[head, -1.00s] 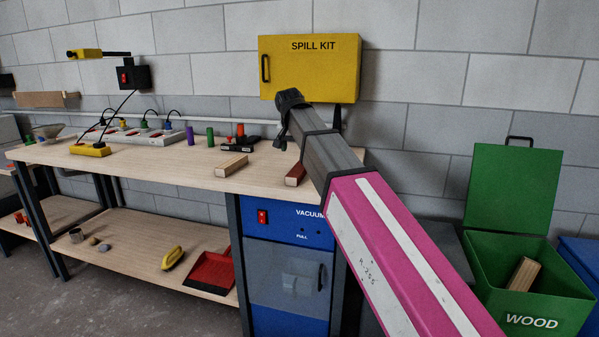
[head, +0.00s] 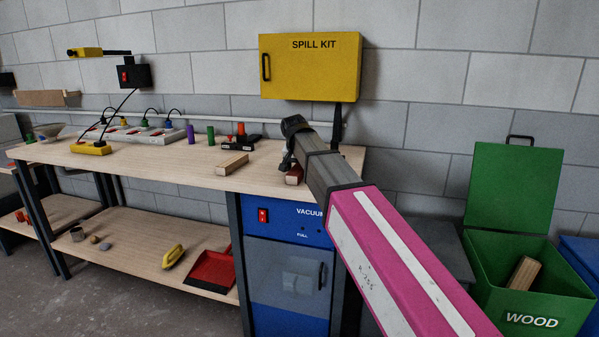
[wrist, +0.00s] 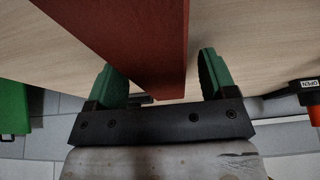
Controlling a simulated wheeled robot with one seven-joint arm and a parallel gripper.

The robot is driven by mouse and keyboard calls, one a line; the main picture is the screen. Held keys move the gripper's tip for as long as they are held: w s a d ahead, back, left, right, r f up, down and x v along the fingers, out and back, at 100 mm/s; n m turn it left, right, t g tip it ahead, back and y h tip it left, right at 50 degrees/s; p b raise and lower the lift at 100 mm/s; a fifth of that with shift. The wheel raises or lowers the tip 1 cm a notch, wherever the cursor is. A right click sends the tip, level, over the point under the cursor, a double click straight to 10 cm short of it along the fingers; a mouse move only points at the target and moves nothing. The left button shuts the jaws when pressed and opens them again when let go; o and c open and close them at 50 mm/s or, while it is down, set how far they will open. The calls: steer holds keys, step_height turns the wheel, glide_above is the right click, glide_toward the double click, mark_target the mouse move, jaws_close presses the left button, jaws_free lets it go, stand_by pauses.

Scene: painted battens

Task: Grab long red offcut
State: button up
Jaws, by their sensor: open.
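The long red offcut (wrist: 140,40) lies on the workbench top, and in the wrist view it runs from the upper left down between my fingers. In the head view only a small end of the red offcut (head: 294,175) shows; my arm hides the rest. My gripper (wrist: 166,78) is open, with one green finger on each side of the offcut's near end. A gap shows between the offcut and the right finger; the left finger is close to its edge. I cannot tell whether it touches. In the head view my gripper (head: 287,160) is low over the bench.
A pale wood offcut (head: 232,165) lies left of my gripper on the workbench (head: 150,172). A black device with an orange part (head: 240,140) stands behind it, with green and purple cylinders (head: 190,134) nearby. A green WOOD bin (head: 490,285) is at the right.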

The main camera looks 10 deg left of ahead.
steer(key=c, duration=1.1)
steer(key=shift+o, duration=0.2)
steer(key=shift+r, duration=0.2)
